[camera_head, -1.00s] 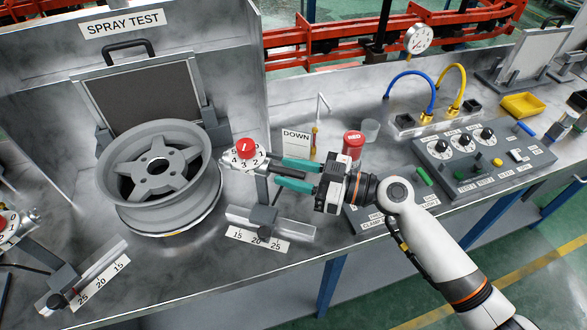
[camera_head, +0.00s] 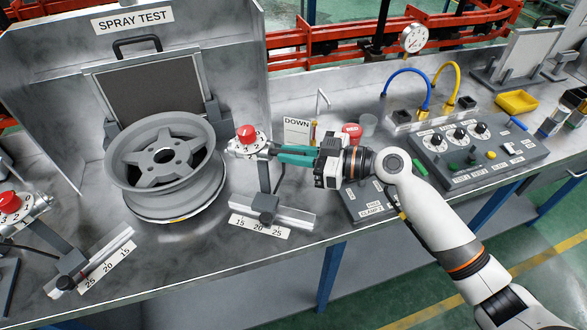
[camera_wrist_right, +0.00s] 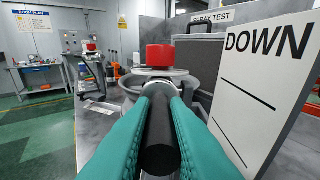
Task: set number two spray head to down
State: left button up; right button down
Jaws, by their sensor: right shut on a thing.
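A spray head (camera_head: 245,148) with a red knob and a numbered dial stands on a slotted post right of the wheel (camera_head: 163,165). My right gripper (camera_head: 282,154) is shut on its black handle, which points right. In the right wrist view the teal fingers press on both sides of the black handle (camera_wrist_right: 159,140), with the red knob (camera_wrist_right: 160,56) beyond. A second spray head (camera_head: 10,204) with a red knob is at the left edge. I cannot read which is number two. A DOWN card (camera_head: 298,131) stands behind the gripper. My left gripper is not in view.
The post sits on a rail with a 15-20-25 scale (camera_head: 259,227). A grey panel (camera_head: 145,90) stands behind the wheel. A red can (camera_head: 352,131) and a control box (camera_head: 474,153) are to the right. The bench front is clear.

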jog(key=shift+a+r+h+p, duration=0.2)
jog(key=shift+r+h+p, duration=0.4)
jog(key=shift+r+p, duration=0.45)
jog(key=h+p, duration=0.1)
jog(key=g+p, duration=0.1)
jog(key=shift+w+a+r+h+p, duration=0.1)
jog(key=shift+a+r+h+p, duration=0.05)
jog(key=shift+r+h+p, duration=0.2)
jog(key=shift+f, duration=0.1)
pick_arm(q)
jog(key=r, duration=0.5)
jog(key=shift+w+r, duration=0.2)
pick_arm(e)
jog(key=c, duration=1.4)
grip_release()
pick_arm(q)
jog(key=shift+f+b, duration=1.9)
pick_arm(e)
jog(key=v, duration=1.2)
